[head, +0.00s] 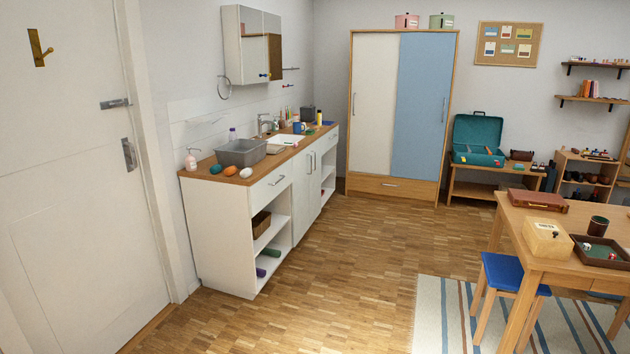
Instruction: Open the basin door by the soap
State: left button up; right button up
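The white washbasin cabinet stands along the left wall under a wooden counter. The sink (287,140) with its tap (264,124) is set in the counter. Below it are two tall white doors (303,190), both shut, with upright handles close together near their meeting edges. A pump bottle (190,160), which looks like the soap, stands at the counter's near left end. Between it and the sink is a grey tub (240,153). Neither of my grippers is in view.
A shut drawer (270,183) and open shelves (267,240) are left of the doors. The wooden floor (345,260) before the cabinet is clear. A wardrobe (397,190) stands behind; a table (535,220) and blue stool (513,273) are at right.

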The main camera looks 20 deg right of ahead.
aim_at(315, 148)
jog(key=i+l+z, duration=0.5)
jog(key=i+z, duration=0.15)
jog(key=i+l+z, duration=0.25)
jog(key=i, duration=0.75)
jog(key=i+z, duration=0.25)
jog(key=i, duration=2.7)
